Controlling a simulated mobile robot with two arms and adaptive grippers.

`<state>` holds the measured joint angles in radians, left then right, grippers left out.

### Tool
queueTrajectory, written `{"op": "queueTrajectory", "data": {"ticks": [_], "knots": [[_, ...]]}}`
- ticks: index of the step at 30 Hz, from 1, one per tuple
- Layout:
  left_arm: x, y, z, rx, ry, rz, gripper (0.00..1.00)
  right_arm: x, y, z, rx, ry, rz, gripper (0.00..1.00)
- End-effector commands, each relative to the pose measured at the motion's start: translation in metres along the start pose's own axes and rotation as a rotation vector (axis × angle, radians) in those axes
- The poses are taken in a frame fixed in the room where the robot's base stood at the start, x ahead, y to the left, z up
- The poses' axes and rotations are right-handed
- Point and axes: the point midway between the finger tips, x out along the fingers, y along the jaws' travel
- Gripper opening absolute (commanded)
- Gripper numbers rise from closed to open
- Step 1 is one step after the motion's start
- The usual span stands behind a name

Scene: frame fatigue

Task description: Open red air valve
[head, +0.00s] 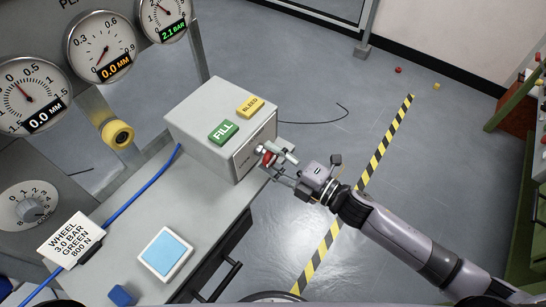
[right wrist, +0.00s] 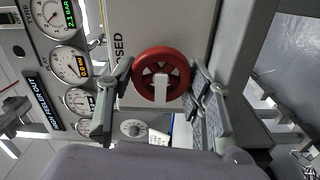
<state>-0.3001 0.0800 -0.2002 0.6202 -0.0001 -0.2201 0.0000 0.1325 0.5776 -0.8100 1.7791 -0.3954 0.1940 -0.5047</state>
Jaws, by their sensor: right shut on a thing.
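The red air valve (head: 267,158) is a small red handwheel on the right face of the grey box (head: 195,122). In the right wrist view the red wheel (right wrist: 161,60) is large, with spokes and a pale bar across its lower part. My right gripper (head: 273,162) reaches in from the right, with one finger on each side of the wheel. The fingers (right wrist: 161,78) are shut on the wheel in the right wrist view. Lettering on the panel beside the wheel is partly hidden; "OSED" shows. My left gripper is not in view.
The box carries a green FILL button (head: 223,132) and a yellow BLEED button (head: 250,106). Gauges (head: 101,46) stand at upper left. A blue-topped pad (head: 165,251), a blue cube (head: 122,295) and a label card (head: 75,238) are on the bench. Floor right of the bench is mostly clear.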

Motion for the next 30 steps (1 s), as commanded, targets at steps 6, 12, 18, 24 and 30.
{"op": "queueTrajectory", "data": {"ticks": [6, 12, 18, 24, 30], "knots": [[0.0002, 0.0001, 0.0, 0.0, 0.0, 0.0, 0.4, -0.0002, -0.0008, -0.0004, -0.01, 0.001, -0.001, 0.19], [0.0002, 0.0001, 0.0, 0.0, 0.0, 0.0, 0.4, -0.0002, -0.0009, -0.0003, -0.01, 0.0, -0.002, 0.47], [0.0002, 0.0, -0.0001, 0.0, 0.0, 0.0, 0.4, -0.0002, -0.0007, -0.0001, -0.008, 0.0, -0.001, 0.61], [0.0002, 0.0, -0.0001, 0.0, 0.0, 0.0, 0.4, -0.0002, -0.0005, 0.0, -0.007, 0.0, -0.001, 0.67], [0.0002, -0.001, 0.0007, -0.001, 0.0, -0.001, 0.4, -0.0009, -0.0005, 0.0, -0.006, 0.0, -0.001, 0.67]]}}
